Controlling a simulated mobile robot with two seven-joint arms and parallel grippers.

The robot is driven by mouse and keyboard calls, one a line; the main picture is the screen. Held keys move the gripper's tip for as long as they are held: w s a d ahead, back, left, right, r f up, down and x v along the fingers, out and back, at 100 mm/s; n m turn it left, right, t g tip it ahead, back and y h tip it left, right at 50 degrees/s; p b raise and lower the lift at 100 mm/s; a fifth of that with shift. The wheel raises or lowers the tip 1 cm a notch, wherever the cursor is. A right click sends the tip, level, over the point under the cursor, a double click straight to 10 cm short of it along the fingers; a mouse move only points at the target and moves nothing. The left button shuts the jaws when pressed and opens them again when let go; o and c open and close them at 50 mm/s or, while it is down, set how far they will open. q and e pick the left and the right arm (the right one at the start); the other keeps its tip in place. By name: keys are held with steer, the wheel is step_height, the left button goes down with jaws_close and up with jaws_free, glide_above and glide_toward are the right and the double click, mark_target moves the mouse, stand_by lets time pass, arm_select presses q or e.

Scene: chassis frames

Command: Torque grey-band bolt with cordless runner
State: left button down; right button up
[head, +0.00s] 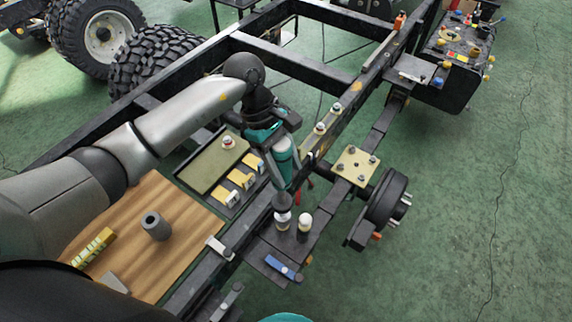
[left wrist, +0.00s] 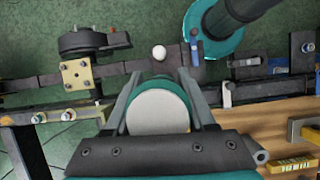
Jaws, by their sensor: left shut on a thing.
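The teal cordless runner (head: 284,158) is in my left gripper (head: 272,130), whose fingers close around its upper body. In the left wrist view my left gripper (left wrist: 162,105) has a finger on each side of the runner's pale round end (left wrist: 157,113). The runner hangs nearly upright over the black chassis rail. Below it stands a small dark-and-white piece (head: 282,218); whether they touch is unclear. A white-topped dark piece (head: 305,222) stands just to its right. Several pale-topped bolts (head: 320,128) stand along the rail. I cannot make out which bolt has the grey band. My right gripper is not in view.
A green tray (head: 205,176) and yellow-and-white boxes (head: 240,180) lie left of the runner. A wooden board (head: 150,205) carries a grey cylinder (head: 155,226). A bolted plate (head: 355,165) and wheel hub (head: 387,200) are right. Green floor is open at far right.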

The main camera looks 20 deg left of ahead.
mark_target(289, 183)
arm_select(q)
steer(key=shift+b, duration=0.6)
stand_by(0.9)
steer(key=shift+f+b, duration=1.1)
steer(key=shift+b, duration=0.35)
stand_by(1.0)
steer(key=shift+f+b, duration=0.65)
steer(key=shift+f, duration=0.05)
stand_by(1.3)
steer(key=shift+s+b, duration=0.1)
steer(key=shift+b, duration=0.35)
stand_by(0.6)
steer(key=shift+r, duration=0.2)
stand_by(0.7)
